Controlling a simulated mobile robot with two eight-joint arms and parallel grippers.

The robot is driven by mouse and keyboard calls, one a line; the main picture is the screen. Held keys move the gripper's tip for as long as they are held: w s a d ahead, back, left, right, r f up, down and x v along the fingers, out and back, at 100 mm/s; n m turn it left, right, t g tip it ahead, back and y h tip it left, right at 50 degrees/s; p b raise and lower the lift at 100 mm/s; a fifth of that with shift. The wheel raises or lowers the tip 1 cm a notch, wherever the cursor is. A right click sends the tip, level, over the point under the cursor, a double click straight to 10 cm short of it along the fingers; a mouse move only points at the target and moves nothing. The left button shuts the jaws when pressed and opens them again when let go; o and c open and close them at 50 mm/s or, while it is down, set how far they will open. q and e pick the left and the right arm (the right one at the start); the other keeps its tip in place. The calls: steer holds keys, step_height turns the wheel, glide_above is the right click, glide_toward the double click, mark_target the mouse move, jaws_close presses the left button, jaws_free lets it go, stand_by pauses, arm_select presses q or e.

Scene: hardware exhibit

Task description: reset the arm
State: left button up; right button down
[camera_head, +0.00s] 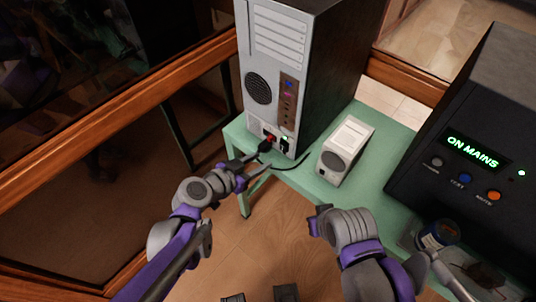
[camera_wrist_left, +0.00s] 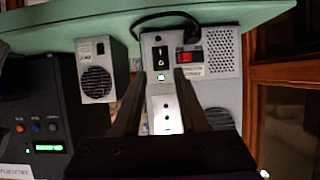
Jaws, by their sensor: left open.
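My left gripper (camera_head: 243,163) is in front of the lower back panel of a tall computer tower (camera_head: 275,60). In the left wrist view its two dark fingers (camera_wrist_left: 160,105) are apart, with nothing seen held between them. Beyond them in that view are a black rocker switch (camera_wrist_left: 162,56), a red switch (camera_wrist_left: 189,56) and a lit green light (camera_wrist_left: 162,77). I cannot tell whether a finger touches the panel. My right gripper (camera_head: 319,222) is at lower centre, in front of the table's edge; its jaw opening is not clear.
The green table (camera_head: 382,160) carries the tower, a small white speaker-like box (camera_head: 345,150) and a black unit (camera_head: 475,130) reading "ON MAINS". A black cable (camera_head: 290,164) runs near the tower's base. A blue-topped item (camera_head: 437,236) is at lower right. A wood-framed glass panel (camera_head: 100,110) stands left.

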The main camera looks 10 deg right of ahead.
arm_select(q)
steer(key=shift+s+a+r, duration=0.3)
steer(key=shift+s+a, duration=0.1)
steer(key=shift+a, duration=0.05)
steer(key=s+a+n+y+p, duration=0.1)
steer(key=s+a+n+y, duration=0.2)
steer(key=a, duration=0.4)
steer(key=s+a+r+n+g+y+p, duration=0.1)
steer(key=s+a+n+y+p, duration=0.1)
steer(key=s+a, duration=0.4)
steer(key=s+a+n+g+y+p, duration=0.1)
steer(key=s+a+n+y, duration=0.4)
steer(key=a, duration=0.5)
steer(key=shift+s+r+p, duration=0.15)
steer(key=shift+s+p, duration=0.1)
steer(key=shift+p, duration=0.5)
